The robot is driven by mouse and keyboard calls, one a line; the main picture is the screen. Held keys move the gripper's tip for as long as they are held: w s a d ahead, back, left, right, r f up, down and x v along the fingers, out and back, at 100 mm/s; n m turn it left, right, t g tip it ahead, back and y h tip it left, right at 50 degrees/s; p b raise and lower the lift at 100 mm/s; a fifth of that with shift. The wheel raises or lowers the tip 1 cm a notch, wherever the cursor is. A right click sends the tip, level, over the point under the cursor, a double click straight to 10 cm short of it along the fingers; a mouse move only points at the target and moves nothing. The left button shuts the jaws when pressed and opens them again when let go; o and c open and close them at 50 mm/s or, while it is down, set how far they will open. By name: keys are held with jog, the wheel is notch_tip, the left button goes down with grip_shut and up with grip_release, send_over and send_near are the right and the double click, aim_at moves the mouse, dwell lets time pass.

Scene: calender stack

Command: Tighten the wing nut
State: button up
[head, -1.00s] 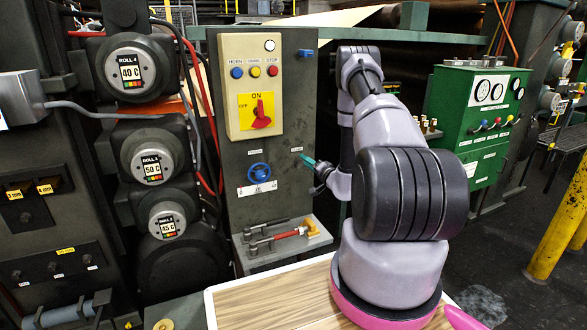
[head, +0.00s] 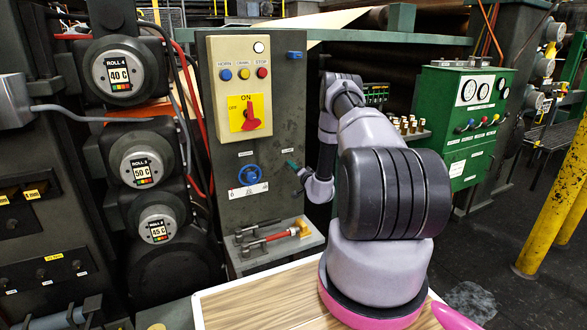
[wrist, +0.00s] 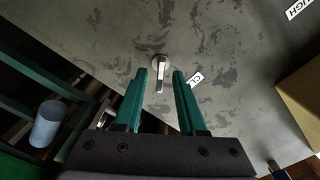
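The wing nut (wrist: 160,76) appears in the wrist view as a small silver piece with a long flat wing on a round base. It sits on the mottled grey panel (wrist: 225,60), with a partly covered white label (wrist: 196,79) to its right. My gripper (wrist: 160,72) is open and empty, its two green fingers on either side of the nut in the picture. I cannot tell how much depth separates the fingertips from the nut. In the head view my gripper (head: 293,164) is in front of the panel's right part, below a small label; the nut cannot be made out there.
Left of my gripper are a blue handwheel (head: 249,174) and a yellow-backed red switch (head: 252,115) on a protruding box. Below is a ledge with a red-handled valve (head: 275,238). A green gauge cabinet (head: 465,110) stands to the right.

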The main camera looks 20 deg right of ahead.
jog(key=shift+w, duration=0.2)
jog(key=shift+c, duration=0.3)
grip_shut()
jog(key=shift+m, duration=0.3)
